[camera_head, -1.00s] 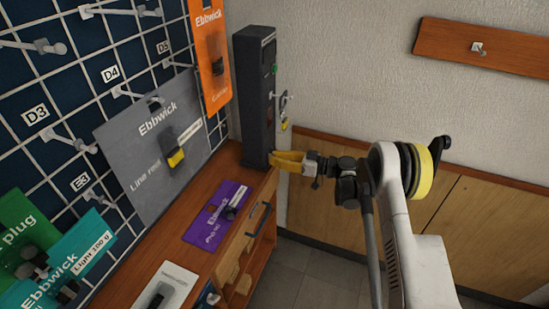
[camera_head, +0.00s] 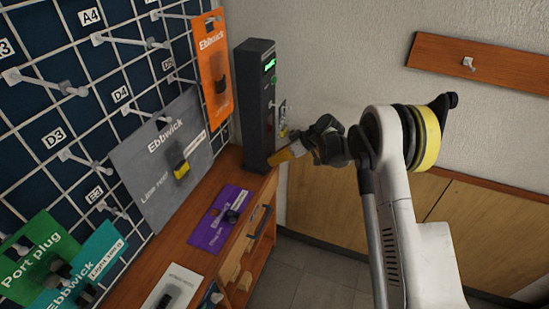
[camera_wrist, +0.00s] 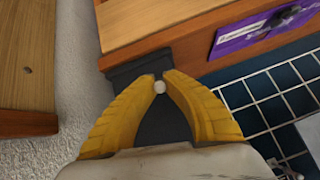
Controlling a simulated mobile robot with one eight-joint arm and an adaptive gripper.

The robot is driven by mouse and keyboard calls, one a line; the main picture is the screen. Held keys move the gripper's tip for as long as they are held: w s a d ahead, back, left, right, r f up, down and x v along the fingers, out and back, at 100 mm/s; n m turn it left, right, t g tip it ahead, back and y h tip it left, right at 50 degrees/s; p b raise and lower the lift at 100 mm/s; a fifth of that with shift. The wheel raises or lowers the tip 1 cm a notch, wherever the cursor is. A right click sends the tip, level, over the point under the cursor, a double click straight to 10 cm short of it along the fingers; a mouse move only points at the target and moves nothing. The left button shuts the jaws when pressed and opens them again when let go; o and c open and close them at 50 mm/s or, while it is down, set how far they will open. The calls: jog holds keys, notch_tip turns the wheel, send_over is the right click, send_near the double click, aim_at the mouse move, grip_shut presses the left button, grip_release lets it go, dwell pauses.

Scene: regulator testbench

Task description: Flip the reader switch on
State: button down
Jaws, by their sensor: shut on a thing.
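The reader is a tall dark grey post (camera_head: 255,110) at the end of the wooden bench, with a lit green display (camera_head: 270,64) near its top. The dark reader body (camera_wrist: 158,125) shows behind the fingers. The lever's base is hidden, so its tilt cannot be told.
A purple card (camera_head: 217,222) lies on the bench (camera_head: 190,250) near the reader. Small keys (camera_head: 283,120) hang at the reader's right side. Several packages hang on the pegboard at left. A wooden rail (camera_head: 485,67) is on the back wall.

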jog(key=shift+h, duration=0.4)
jog(key=c, duration=1.5)
grip_release()
jog(key=shift+o, duration=0.2)
jog(key=v, duration=1.2)
jog(key=shift+r, duration=0.15)
